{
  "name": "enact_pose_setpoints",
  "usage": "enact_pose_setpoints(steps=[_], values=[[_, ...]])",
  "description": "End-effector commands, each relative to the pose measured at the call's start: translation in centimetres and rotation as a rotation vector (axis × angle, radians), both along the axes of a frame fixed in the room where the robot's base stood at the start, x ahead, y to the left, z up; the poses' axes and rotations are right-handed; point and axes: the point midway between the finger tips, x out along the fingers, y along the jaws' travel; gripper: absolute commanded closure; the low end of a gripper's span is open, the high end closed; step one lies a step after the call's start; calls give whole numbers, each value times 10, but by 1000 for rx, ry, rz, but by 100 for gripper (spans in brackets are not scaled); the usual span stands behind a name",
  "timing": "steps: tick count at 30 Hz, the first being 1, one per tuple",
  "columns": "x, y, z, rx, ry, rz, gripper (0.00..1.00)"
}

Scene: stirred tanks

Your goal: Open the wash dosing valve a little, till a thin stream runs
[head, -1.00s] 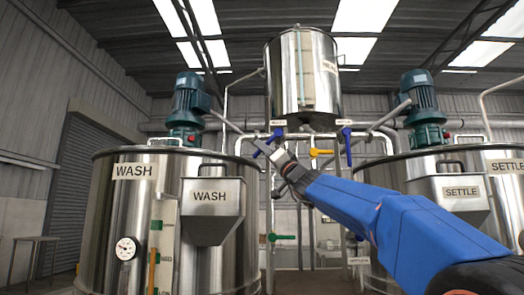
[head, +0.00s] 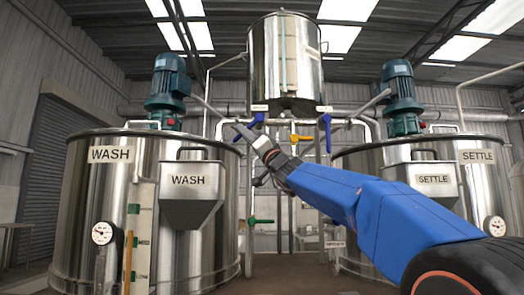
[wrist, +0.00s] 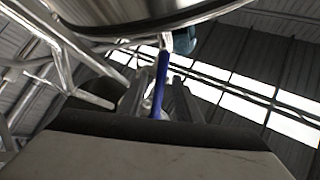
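The left blue valve handle (head: 257,118) is on the pipe at the left under the raised tank, on the side of the WASH tank (head: 85,200). It slants down to the left. My gripper (head: 243,130) is at this handle and partly covers it. In the wrist view the blue handle (wrist: 160,82) stands between the two dark fingers of my gripper (wrist: 158,100). The fingers look apart, with a gap beside the handle. Whether either finger touches it I cannot tell. I see no stream at the WASH tank.
The raised steel tank (head: 285,65) hangs above the valves. A second blue handle (head: 325,130) hangs down at the right, with a yellow handle (head: 301,137) between. A green handle (head: 260,221) is lower. The WASH hopper (head: 190,185) and SETTLE tank (head: 480,180) flank my arm.

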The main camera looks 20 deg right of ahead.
Motion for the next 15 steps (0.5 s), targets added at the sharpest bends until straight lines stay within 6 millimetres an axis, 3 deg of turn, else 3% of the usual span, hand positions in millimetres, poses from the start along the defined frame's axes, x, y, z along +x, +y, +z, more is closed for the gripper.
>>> enact_pose_setpoints(steps=[15], values=[[-70, -36, -63, 1, 1, -3, 69]])
